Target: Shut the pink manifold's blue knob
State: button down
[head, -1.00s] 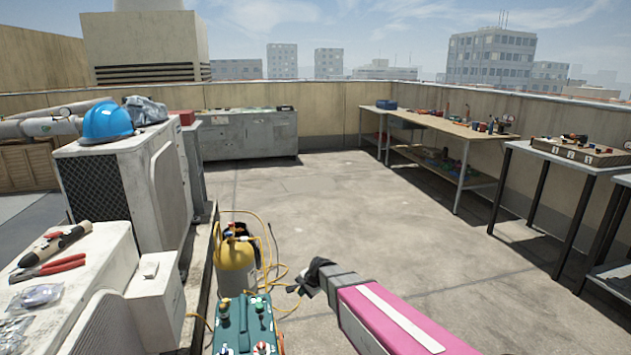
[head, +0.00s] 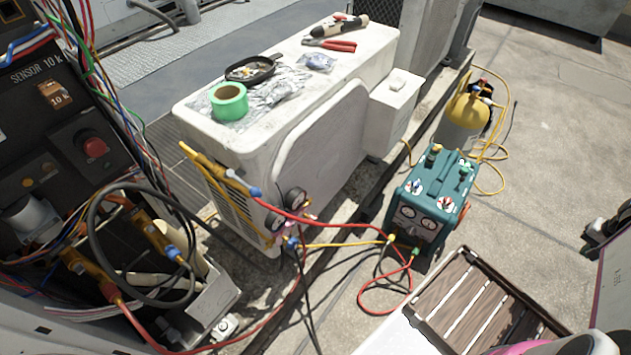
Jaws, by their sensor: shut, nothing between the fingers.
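The manifold is small in the head view, hanging at the near corner of the white condenser (head: 330,140). Its two dark round gauges (head: 296,199) show, with a bit of pink beside them. A blue knob or fitting (head: 290,243) shows just below the gauges; it is too small to tell how far it is turned. Red, yellow and black hoses run from this spot and partly cover it. My gripper (head: 606,230) is at the far right edge, partly cut off, shut and empty, well away from the manifold.
A teal recovery machine (head: 437,185) and a yellow cylinder (head: 466,112) stand right of the condenser. Green tape (head: 229,101), a black pan and red pliers (head: 330,45) lie on top. An open wired panel (head: 60,130) fills the left.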

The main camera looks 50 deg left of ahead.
aim_at(292, 243)
jog(key=k+j+u, duration=0.2)
jog(key=k, duration=0.45)
jog(key=l+u, duration=0.1)
jog(key=u, duration=1.75)
jog(key=k+l+u, duration=0.2)
jog(key=l+u, duration=0.25)
jog(key=k+l+u, duration=0.2)
jog(key=u, duration=0.25)
